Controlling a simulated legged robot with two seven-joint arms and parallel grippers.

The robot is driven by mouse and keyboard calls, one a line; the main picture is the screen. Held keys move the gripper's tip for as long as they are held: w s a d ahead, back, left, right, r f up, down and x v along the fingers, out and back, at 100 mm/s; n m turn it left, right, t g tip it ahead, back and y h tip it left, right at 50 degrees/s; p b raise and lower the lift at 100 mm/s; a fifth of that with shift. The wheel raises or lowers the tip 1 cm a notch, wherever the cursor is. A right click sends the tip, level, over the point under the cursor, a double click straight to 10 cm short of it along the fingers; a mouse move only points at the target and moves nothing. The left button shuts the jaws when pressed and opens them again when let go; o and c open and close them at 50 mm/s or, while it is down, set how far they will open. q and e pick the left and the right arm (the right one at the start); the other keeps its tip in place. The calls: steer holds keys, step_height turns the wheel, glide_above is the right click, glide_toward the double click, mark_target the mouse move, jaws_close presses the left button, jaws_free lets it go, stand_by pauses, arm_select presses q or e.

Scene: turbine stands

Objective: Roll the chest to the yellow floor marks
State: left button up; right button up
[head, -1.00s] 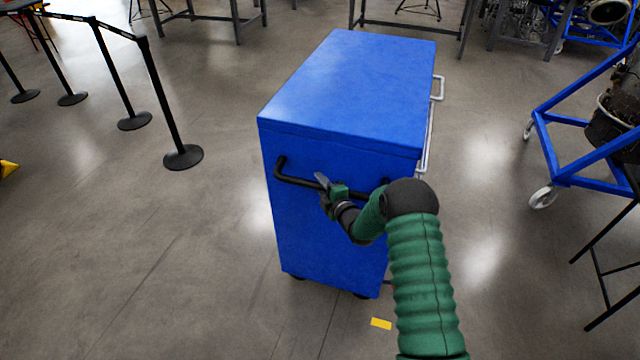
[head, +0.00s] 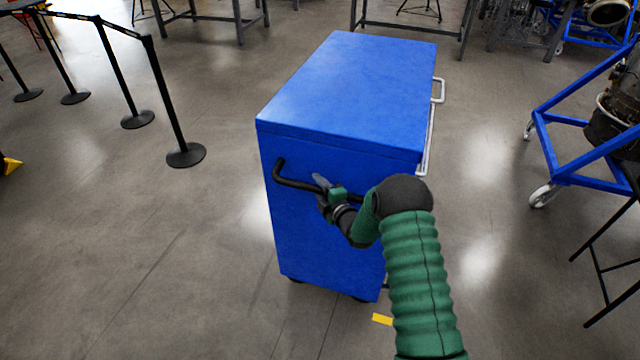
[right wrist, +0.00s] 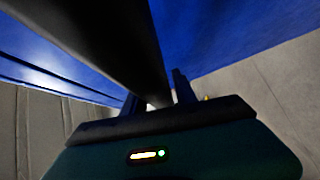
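The blue chest (head: 345,85) stands upright on its casters in the middle of the head view. A black bar handle (head: 292,182) runs across its near end, and it also shows large in the right wrist view (right wrist: 110,45). My right gripper (head: 322,187) is at this handle; in the right wrist view the bar passes between its fingers (right wrist: 158,98), which look shut around it. One yellow floor mark (head: 382,319) lies on the floor just in front of the chest's near right corner, partly beside my arm. My left gripper is not in view.
Black belt posts (head: 168,95) stand at the left. A blue wheeled stand (head: 570,175) with an engine is at the right, and a dark folding stand (head: 600,270) is nearer. Tables (head: 215,18) are at the back. Floor at the left front is clear.

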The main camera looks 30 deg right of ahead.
steer(key=shift+o, duration=0.8)
steer(key=shift+w+d+f, duration=0.15)
steer(key=shift+w+d, duration=0.05)
steer(key=shift+d, duration=0.05)
steer(key=s+r+b, duration=0.1)
steer(key=s+r, duration=0.1)
steer(key=s, duration=1.4)
steer(key=shift+s+a, duration=0.15)
steer(key=shift+a, duration=0.2)
steer(key=shift+r, duration=0.1)
